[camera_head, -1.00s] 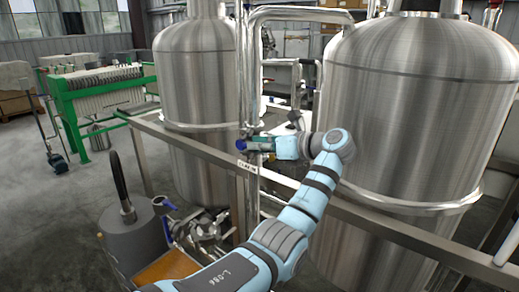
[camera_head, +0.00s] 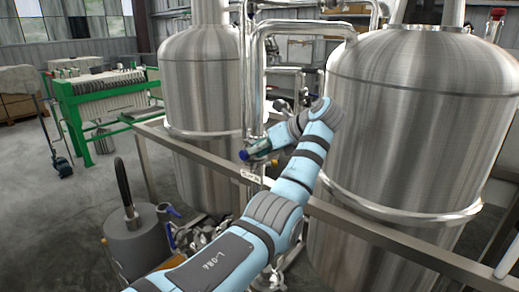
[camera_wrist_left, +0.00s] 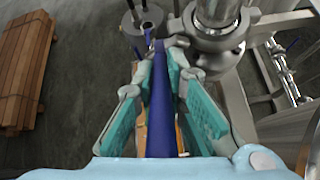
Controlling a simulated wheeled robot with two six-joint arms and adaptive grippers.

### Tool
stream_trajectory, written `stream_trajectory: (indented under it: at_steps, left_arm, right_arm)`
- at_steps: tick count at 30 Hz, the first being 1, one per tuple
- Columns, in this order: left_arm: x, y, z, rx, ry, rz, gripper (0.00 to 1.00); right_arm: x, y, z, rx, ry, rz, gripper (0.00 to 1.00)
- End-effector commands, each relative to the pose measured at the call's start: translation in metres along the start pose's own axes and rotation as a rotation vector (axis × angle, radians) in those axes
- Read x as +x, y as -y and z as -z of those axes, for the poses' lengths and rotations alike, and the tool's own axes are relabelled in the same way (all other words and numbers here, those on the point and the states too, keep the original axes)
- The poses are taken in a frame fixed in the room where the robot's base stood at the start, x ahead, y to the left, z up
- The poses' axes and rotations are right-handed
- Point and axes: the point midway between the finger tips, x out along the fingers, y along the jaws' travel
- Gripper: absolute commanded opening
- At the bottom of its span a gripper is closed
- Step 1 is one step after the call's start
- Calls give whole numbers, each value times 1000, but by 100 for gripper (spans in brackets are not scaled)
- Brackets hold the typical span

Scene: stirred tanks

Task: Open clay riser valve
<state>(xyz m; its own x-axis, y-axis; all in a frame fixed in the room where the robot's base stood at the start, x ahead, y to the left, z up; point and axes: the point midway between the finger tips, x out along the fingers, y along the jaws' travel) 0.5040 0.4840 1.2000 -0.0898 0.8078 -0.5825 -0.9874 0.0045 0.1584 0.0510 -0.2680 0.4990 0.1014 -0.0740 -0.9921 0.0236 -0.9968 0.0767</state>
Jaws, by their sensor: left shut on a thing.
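The riser valve's blue handle (camera_head: 244,154) shows at the steel pipe between the two tanks, just above a small white label (camera_head: 250,175) that I cannot read clearly. My left gripper (camera_head: 257,149) is at this handle, with its wrist sloping up to the right. In the left wrist view the long blue handle (camera_wrist_left: 160,105) runs between the two teal-padded fingers of my left gripper (camera_wrist_left: 172,70), which is shut on it. The steel valve body and pipe (camera_wrist_left: 218,35) are just beyond the fingers. The gripper hides part of the valve in the head view. My right gripper is not in view.
Large steel tanks stand left (camera_head: 200,90) and right (camera_head: 410,110) of the pipe. A steel frame rail (camera_head: 375,235) crosses in front. A grey vessel (camera_head: 137,245) with a black hose stands low at left. Open floor lies beside the green filter press (camera_head: 95,100).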

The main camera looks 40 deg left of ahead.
Motion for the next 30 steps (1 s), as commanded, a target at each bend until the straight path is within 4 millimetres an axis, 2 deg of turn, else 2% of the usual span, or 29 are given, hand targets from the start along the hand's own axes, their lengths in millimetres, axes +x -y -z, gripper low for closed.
stream_trajectory:
  at_steps: [2, 3, 6, 17, 20, 27, 30]
  left_arm:
    - [0, 0, 0, 0, 1, 2, 0]
    - [0, 0, 0, 0, 2, 2, 17]
    - [0, 0, 0, 0, 2, 2, 33]
    - [-3, 0, 0, 0, 1, 1, 33]
    - [-17, 1, 0, -1, 1, 2, 33]
    - [-67, 1, 0, 1, 1, 3, 33]
    - [-75, 1, 0, 1, 1, 1, 33]
  right_arm:
    - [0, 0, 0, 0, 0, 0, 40]
    - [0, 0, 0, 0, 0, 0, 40]
    - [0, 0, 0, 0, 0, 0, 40]
    - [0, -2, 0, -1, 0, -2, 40]
    - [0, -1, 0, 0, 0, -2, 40]
    - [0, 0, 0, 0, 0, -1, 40]
    - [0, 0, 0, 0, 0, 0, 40]
